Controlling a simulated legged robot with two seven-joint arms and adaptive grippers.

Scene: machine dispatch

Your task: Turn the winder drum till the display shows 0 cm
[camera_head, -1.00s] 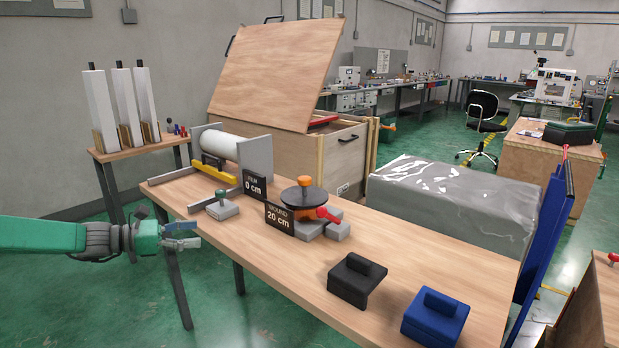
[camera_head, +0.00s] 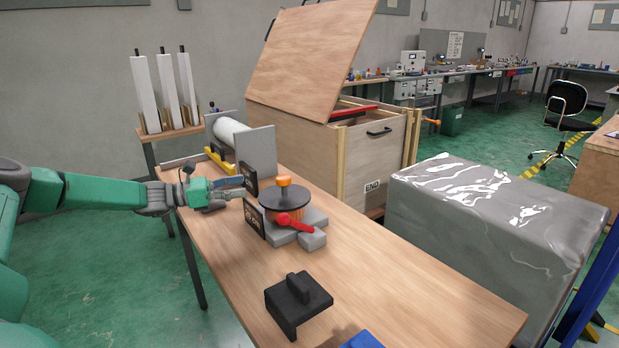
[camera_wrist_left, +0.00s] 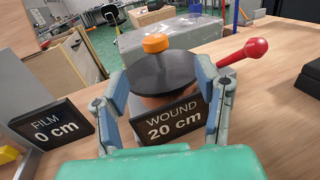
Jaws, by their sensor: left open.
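The winder drum (camera_head: 286,198) has a black disc top, an orange knob (camera_head: 284,181) and an orange body, and stands on grey blocks on the wooden table. A red-knobbed lever (camera_head: 293,222) sticks out at its base. In the left wrist view the WOUND display (camera_wrist_left: 174,124) reads 20 cm and stands in front of the drum (camera_wrist_left: 163,74). The FILM display (camera_wrist_left: 51,128) reads 0 cm. My left gripper (camera_head: 238,188) is open, just left of the drum; in the wrist view its fingers (camera_wrist_left: 163,85) spread either side of the WOUND display and drum. My right gripper is out of view.
A white film roll (camera_head: 229,131) between grey plates (camera_head: 257,150) stands behind the gripper. A black handled block (camera_head: 298,303) and a partly cut-off blue one (camera_head: 361,341) lie at the front. A wooden crate (camera_head: 350,165) with raised lid stands behind. The table's right part is clear.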

